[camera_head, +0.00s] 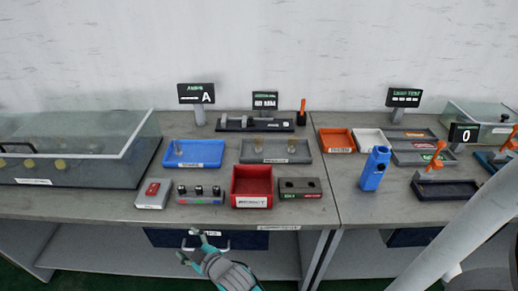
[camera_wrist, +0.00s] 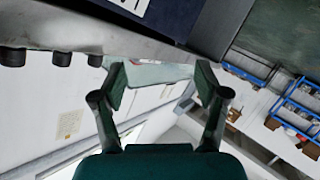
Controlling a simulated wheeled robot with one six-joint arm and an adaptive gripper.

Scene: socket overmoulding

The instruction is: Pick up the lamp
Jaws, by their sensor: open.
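My gripper (camera_head: 189,249) is open and empty, low in front of the bench's front edge, beside a dark drawer. Its two fingers are spread apart in the wrist view (camera_wrist: 160,78), with nothing between them. No thing is plainly recognisable as a lamp. A blue upright housing with a round top opening (camera_head: 375,168) stands on the right bench section, well to the right of and above my gripper. I cannot tell whether it is the lamp.
The bench (camera_head: 110,205) holds a red bin (camera_head: 252,187), a blue tray (camera_head: 193,153), a grey tray (camera_head: 275,151) and a button box (camera_head: 200,194). A dark drawer (camera_head: 255,240) sits under the bench edge. A glass-walled tank (camera_head: 70,173) stands at left.

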